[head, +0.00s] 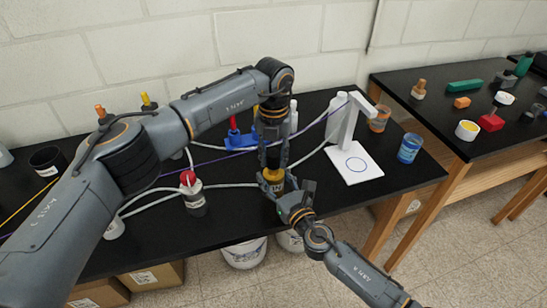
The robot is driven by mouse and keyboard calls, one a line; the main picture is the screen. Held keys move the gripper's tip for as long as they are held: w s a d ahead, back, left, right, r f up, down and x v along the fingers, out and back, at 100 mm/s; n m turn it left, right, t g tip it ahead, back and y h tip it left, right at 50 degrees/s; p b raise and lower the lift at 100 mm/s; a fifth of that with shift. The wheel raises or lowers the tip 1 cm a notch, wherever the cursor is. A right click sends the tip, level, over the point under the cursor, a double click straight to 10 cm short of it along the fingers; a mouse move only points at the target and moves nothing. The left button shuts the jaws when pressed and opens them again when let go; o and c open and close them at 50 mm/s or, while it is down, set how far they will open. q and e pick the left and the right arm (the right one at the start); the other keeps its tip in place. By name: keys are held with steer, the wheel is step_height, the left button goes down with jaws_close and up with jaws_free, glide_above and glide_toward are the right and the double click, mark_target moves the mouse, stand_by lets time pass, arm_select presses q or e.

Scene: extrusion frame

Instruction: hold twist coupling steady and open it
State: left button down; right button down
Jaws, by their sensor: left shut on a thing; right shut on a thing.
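The twist coupling (272,175) shows as a small yellow and dark body near the front edge of the black table, partly covered by both grippers. My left gripper (273,165) reaches down from above, with its fingers on either side of the coupling, shut on it. My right gripper (284,193) comes in from the lower right and is shut on the coupling's lower part. The exact contact of the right fingers is hidden by the gripper itself.
A red-topped fitting (192,194) on pale hoses (150,203) stands to the left. A second table (440,110) holds several small items.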

mark_target(274, 153)
arm_select(q)
steer(key=shift+r, duration=2)
arm_select(e)
steer(key=shift+c, duration=2.3)
jaws_free()
